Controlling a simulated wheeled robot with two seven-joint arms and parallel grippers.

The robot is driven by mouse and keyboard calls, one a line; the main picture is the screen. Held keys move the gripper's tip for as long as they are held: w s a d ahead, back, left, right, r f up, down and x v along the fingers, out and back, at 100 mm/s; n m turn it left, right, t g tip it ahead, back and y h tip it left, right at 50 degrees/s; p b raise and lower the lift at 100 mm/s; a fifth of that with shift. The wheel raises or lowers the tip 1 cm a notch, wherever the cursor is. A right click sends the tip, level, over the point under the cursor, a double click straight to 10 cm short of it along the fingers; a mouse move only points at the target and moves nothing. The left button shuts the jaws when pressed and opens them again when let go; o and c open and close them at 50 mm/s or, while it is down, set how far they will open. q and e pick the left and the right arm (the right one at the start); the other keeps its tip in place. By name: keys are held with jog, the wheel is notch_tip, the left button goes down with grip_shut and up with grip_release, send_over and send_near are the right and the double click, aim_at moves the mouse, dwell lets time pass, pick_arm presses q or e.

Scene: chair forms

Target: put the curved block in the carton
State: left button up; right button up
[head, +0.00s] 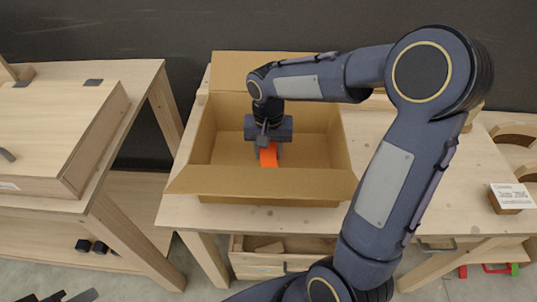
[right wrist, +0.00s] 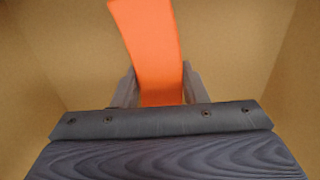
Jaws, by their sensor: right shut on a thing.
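The carton (head: 270,183) is an open brown cardboard box on the wooden table, with its flaps spread. My right gripper (head: 268,148) reaches down inside it and is shut on the orange curved block (head: 268,157). In the right wrist view the orange block (right wrist: 152,50) stands out between the two fingers (right wrist: 158,88), with cardboard walls around it. Whether the block touches the carton floor cannot be told. Dark parts at the lower left edge of the head view look like my left gripper (head: 68,297), mostly cut off.
The wooden table (head: 400,190) has bare room right of the carton. A small labelled card stand (head: 511,197) and curved wooden pieces (head: 515,135) are at the right. Another wooden table with a box (head: 60,130) stands at the left. An open drawer (head: 270,262) is below.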

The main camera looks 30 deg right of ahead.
jog(key=shift+f, duration=0.9)
jog(key=shift+f, duration=0.15)
jog(key=o, duration=1.1)
jog(key=shift+c, duration=0.2)
jog(key=shift+r, duration=0.4)
notch_tip(320, 180, up, 12)
jog(key=shift+f+p, duration=0.2)
jog(key=shift+p, duration=0.5)
